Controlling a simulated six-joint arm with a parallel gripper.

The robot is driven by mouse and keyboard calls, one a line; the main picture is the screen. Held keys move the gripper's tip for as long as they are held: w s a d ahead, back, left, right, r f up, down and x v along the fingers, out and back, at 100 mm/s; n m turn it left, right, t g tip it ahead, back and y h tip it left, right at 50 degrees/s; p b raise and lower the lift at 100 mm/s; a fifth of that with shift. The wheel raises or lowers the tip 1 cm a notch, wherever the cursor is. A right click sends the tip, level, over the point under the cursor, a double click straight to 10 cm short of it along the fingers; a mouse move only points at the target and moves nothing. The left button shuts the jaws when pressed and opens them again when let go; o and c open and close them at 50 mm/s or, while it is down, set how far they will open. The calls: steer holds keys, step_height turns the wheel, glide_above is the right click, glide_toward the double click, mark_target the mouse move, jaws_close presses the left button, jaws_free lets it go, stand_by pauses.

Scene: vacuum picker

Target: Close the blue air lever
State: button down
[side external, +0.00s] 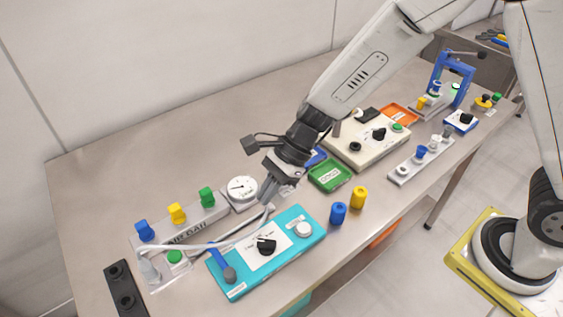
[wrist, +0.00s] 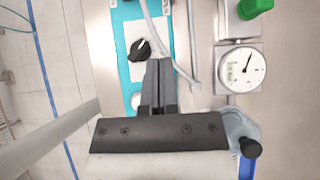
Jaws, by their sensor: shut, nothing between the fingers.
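A blue lever (side external: 144,230) stands at the left end of a grey manifold block (side external: 208,216), beside a yellow lever (side external: 177,213) and a green lever (side external: 206,197). The green lever also shows at the top of the wrist view (wrist: 254,8); the blue one is out of that view. My gripper (side external: 267,197) is shut and empty, pointing down between the round gauge (side external: 242,188) and the teal box (side external: 283,228), well right of the blue lever. In the wrist view its fingers (wrist: 160,70) lie close together beside the black knob (wrist: 140,50).
A white hose (side external: 225,238) runs from the left fitting across toward my gripper. A blue handle (side external: 221,258) stands on the teal box. Blue and yellow cylinders (side external: 338,213) stand to the right, and a green tray (side external: 330,175) lies behind them. The back left table is clear.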

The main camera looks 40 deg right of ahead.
mark_target(221, 261)
steer(key=x, duration=0.9)
steer(key=a, duration=0.2)
steer(key=shift+a+f, duration=0.35)
steer(key=shift+a, duration=0.05)
steer(key=shift+a+f, duration=0.15)
steer(key=shift+a, duration=0.5)
